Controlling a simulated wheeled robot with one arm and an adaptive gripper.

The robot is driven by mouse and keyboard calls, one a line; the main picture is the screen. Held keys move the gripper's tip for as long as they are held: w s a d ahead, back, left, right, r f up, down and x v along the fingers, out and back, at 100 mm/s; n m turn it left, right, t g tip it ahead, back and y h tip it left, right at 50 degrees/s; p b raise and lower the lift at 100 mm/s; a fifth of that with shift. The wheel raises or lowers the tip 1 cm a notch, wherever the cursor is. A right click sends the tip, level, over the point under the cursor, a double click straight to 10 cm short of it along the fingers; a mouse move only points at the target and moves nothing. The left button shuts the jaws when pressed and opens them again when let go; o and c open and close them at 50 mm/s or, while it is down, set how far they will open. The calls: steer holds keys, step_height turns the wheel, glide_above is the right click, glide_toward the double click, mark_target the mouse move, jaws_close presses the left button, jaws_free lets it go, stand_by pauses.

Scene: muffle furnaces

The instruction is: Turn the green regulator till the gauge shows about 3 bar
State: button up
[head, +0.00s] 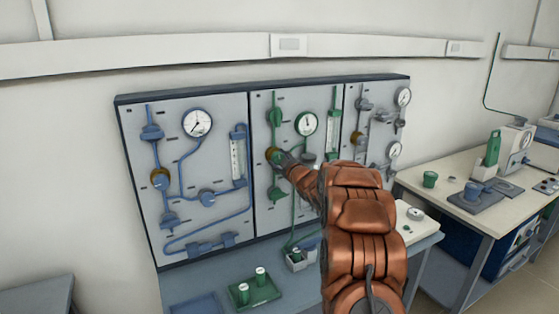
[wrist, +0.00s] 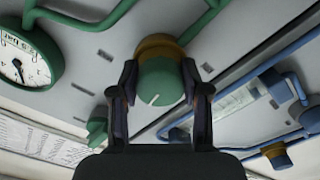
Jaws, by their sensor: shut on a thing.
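The green regulator knob (wrist: 158,84) has a white mark on its face and a brass collar (wrist: 160,44) behind it. In the head view the brass collar (head: 271,153) shows on the middle panel, with the knob mostly hidden by my gripper (head: 284,160). In the wrist view my gripper (wrist: 160,92) has one finger on each side of the knob and is shut on it. The green-rimmed gauge (head: 307,123) is up and right of the regulator. It also shows in the wrist view (wrist: 20,62), turned over. Its needle points roughly upward in the head view; the figures are too small to read.
A blue-piped panel (head: 200,130) with its own gauge stands left, and a grey-piped panel (head: 385,120) right. Green pipes and a green flow tube (head: 333,125) are close to my gripper. A green tray (head: 254,291) lies on the bench below.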

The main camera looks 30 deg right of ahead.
steer(key=o, duration=1.2)
steer(key=shift+c, duration=0.2)
steer(key=s+a, duration=0.1)
steer(key=s, duration=1.1)
